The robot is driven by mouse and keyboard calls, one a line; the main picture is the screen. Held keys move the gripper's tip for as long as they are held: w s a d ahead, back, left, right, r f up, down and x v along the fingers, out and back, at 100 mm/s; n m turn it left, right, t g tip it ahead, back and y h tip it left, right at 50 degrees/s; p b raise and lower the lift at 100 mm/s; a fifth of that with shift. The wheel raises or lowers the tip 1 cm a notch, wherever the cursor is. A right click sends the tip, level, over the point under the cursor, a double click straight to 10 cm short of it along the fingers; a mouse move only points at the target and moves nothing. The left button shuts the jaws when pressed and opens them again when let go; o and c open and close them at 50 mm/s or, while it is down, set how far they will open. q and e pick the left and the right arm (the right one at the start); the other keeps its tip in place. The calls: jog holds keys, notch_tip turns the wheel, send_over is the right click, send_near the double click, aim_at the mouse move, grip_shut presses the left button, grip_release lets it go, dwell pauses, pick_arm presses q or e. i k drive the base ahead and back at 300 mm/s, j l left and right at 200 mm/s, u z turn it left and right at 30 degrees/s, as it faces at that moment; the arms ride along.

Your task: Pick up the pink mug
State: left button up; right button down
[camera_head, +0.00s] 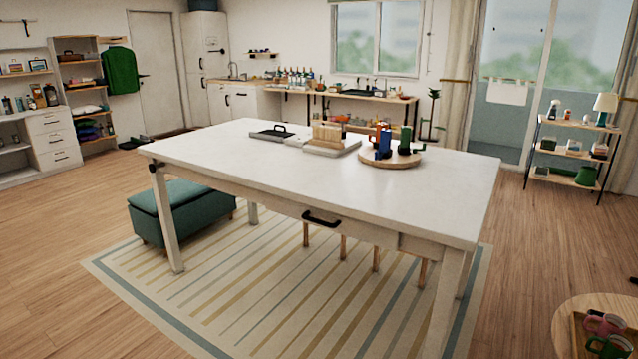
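A pink mug (605,326) stands in the bottom right corner of the head view, on a tray (579,338) on a small round wooden table (566,310). A green mug (607,347) is close in front of it and overlaps it in the picture. The frame's edges cut off part of the tray and the round table. Neither of my grippers is in view.
A large white table (250,165) with a drawer handle fills the middle, over a striped rug (215,290). On it are a round board (389,158) with blue and green items and a dark tray (271,134). A green ottoman (181,208) is under its left end. Wood floor is clear at right.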

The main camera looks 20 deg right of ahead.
aim_at(602, 328)
jog(key=i+l+z, duration=0.1)
jog(key=i+z, duration=0.6)
jog(key=z, duration=0.2)
jog(key=i+j+z, duration=0.1)
jog(key=i+z, duration=0.2)
jog(key=z, duration=0.15)
jog(key=i+l+z, duration=0.1)
jog(key=i+z, duration=0.15)
jog(key=z, duration=0.15)
jog(key=i+z, duration=0.2)
jog(key=z, duration=0.2)
jog(key=i+z, duration=0.25)
jog(key=z, duration=0.15)
jog(key=i+j+z, duration=0.15)
jog(key=z, duration=0.25)
jog(key=i+j+z, duration=0.3)
jog(key=i+z, duration=0.15)
jog(key=i, duration=0.1)
